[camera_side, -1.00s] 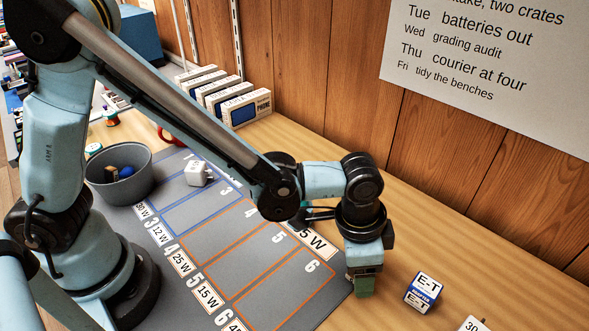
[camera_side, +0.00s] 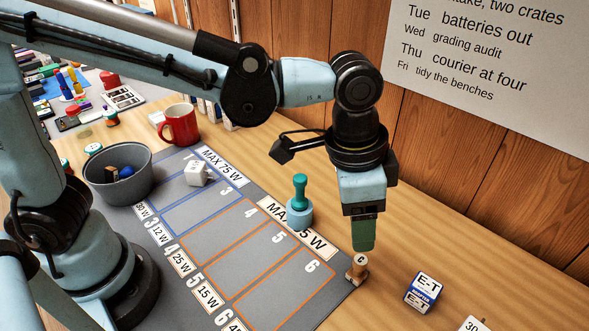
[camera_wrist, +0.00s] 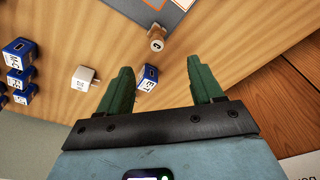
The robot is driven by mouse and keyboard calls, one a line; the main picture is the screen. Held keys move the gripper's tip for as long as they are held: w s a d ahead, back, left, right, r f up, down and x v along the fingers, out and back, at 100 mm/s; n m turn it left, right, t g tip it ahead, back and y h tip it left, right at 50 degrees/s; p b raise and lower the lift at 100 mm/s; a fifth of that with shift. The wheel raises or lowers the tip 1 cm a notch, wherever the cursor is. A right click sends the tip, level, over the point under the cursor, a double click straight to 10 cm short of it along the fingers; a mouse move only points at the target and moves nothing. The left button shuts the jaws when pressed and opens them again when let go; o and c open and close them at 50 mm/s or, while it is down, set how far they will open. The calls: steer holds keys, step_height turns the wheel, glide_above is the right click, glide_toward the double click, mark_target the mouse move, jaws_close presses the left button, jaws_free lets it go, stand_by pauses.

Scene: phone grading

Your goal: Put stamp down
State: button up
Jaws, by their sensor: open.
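A small wooden stamp (camera_side: 357,267) with a pale marked top stands upright at the right corner of the grey mat (camera_side: 185,258). It also shows in the wrist view (camera_wrist: 156,38), past the fingertips and apart from them. In the wrist view my gripper's green fingers (camera_wrist: 162,85) are spread wide with nothing held. A teal-handled piece (camera_side: 299,197) stands upright in a light blue round base at the mat's back edge.
A blue-and-white adapter cube (camera_side: 424,292) sits right of the stamp. A white plug cube (camera_side: 198,173) stands on the mat. A grey bowl (camera_side: 119,181) and a red mug (camera_side: 180,125) stand left. In the wrist view, several blue cubes (camera_wrist: 20,72) lie left. Bare wood surrounds the stamp's right side.

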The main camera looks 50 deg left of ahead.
steer(key=s+a+n+t+y, duration=0.1)
steer(key=a+n+t, duration=0.5)
steer(key=a, duration=1.8)
steer(key=s+n, duration=0.1)
steer(key=n, duration=0.1)
steer(key=shift+s+a+r+n, duration=0.2)
steer(key=shift+a+r+n, duration=0.1)
steer(key=shift+n, duration=0.1)
steer(key=shift+d, duration=0.1)
